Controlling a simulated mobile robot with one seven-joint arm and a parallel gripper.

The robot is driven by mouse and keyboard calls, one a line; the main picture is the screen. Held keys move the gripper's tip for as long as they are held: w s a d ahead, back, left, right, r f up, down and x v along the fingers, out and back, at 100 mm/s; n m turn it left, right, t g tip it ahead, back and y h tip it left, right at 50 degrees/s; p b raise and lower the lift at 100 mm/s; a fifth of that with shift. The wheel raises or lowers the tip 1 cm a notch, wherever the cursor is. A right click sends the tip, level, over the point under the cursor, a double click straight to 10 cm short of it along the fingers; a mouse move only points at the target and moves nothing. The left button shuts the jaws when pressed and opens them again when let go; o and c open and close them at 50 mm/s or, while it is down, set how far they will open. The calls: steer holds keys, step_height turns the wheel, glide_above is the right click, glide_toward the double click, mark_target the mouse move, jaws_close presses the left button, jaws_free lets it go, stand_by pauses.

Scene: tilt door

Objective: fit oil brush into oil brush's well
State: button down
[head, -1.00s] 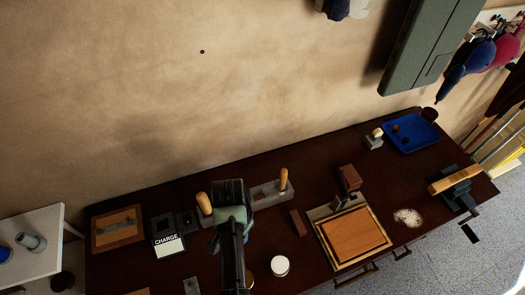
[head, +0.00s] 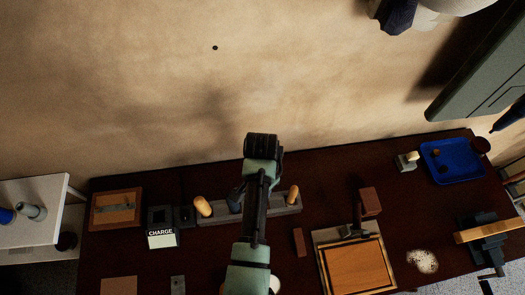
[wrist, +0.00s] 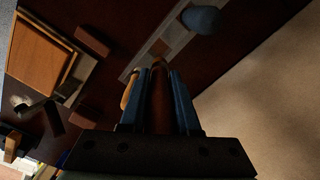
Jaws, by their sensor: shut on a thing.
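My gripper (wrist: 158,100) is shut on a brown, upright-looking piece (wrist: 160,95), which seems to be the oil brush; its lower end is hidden. In the head view my gripper (head: 262,150) is over the back edge of the bench, its fingers hidden. The grey rack (head: 278,208) lies just in front, partly covered by my arm. In the wrist view the rack (wrist: 178,38) shows a darker square, possibly a well, beyond the fingertips.
A charger with a CHARGE sign (head: 161,238) stands left of the rack. A small brown block (head: 299,242) and a framed wooden board (head: 355,264) lie right. A blue tray (head: 452,162) is at the far right. The wall (head: 120,90) rises close behind my gripper.

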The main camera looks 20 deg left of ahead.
steer(key=shift+f+b, duration=2.05)
steer(key=shift+f, duration=0.9)
steer(key=shift+p, duration=0.55)
steer(key=shift+f+b, duration=2.4)
steer(key=shift+f, duration=0.65)
steer(key=c, duration=0.6)
jaws_free()
steer(key=shift+o, duration=0.2)
steer(key=shift+r, duration=0.15)
step_height(320, 180, up, 13)
steer(key=shift+f+b, duration=0.1)
steer(key=shift+b, duration=0.2)
